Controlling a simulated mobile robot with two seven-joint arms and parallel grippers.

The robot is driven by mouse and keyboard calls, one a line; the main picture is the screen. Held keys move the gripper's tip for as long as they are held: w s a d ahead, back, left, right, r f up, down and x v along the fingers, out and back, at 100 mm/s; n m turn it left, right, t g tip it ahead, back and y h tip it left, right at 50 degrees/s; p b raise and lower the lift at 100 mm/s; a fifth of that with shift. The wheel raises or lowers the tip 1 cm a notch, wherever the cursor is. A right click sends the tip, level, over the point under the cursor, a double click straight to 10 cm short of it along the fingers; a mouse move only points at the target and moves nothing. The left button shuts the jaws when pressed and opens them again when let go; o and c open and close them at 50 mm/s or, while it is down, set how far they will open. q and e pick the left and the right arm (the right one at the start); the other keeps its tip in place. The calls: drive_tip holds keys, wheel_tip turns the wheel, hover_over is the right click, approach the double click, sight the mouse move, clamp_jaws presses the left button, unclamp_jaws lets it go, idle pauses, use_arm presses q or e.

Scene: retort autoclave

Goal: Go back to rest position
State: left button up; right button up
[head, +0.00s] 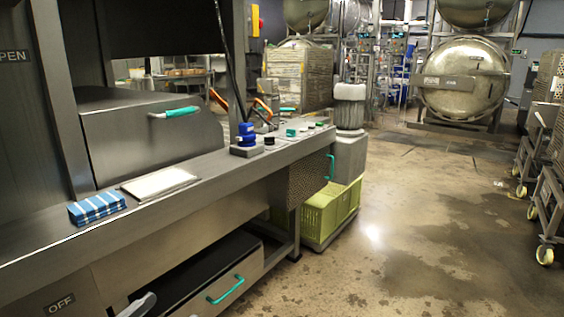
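Neither of my grippers can be made out in the head view. A pale grey rounded piece shows at the bottom edge, left of centre, in front of the open drawer; I cannot tell what it is. A long steel counter (225,172) runs from the lower left towards the middle. On it lie a blue-and-white striped cloth (97,207) and a flat pale pad or plate (160,184).
A blue knob-like item (246,135) stands farther along the counter. A drawer (215,283) with a teal handle is pulled out below. A yellow-green crate (330,212) sits past the counter's end. Wheeled racks (541,180) stand at right. The floor (420,245) between is open.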

use_arm(q)
drive_tip(key=s+f+m+g+y, duration=0.35)
drive_tip(key=s+f+g, duration=0.35)
drive_tip(key=s+f, duration=0.7)
drive_tip(key=w+d+n+t, duration=0.1)
drive_tip(key=w+d+n, duration=0.3)
drive_tip(key=d, duration=0.5)
drive_tip(key=s+a+r+p, duration=0.1)
drive_tip(key=a+r+p, duration=0.1)
drive_tip(key=r+p, duration=0.5)
drive_tip(key=s+a+r+n+y+p, duration=0.1)
drive_tip(key=r+p, duration=0.5)
drive_tip(key=p, duration=0.7)
drive_tip(key=shift+s+a+r, duration=0.4)
drive_tip(key=shift+s+a, duration=0.05)
drive_tip(key=shift+a, duration=0.35)
use_arm(e)
drive_tip(key=s+d+r+h, duration=0.1)
drive_tip(key=d+r, duration=0.3)
drive_tip(key=r, duration=0.9)
drive_tip(key=shift+s+r, duration=0.25)
drive_tip(key=shift+s, duration=0.3)
use_arm(q)
drive_tip(key=shift+f, duration=0.1)
use_arm(e)
drive_tip(key=shift+f, duration=0.1)
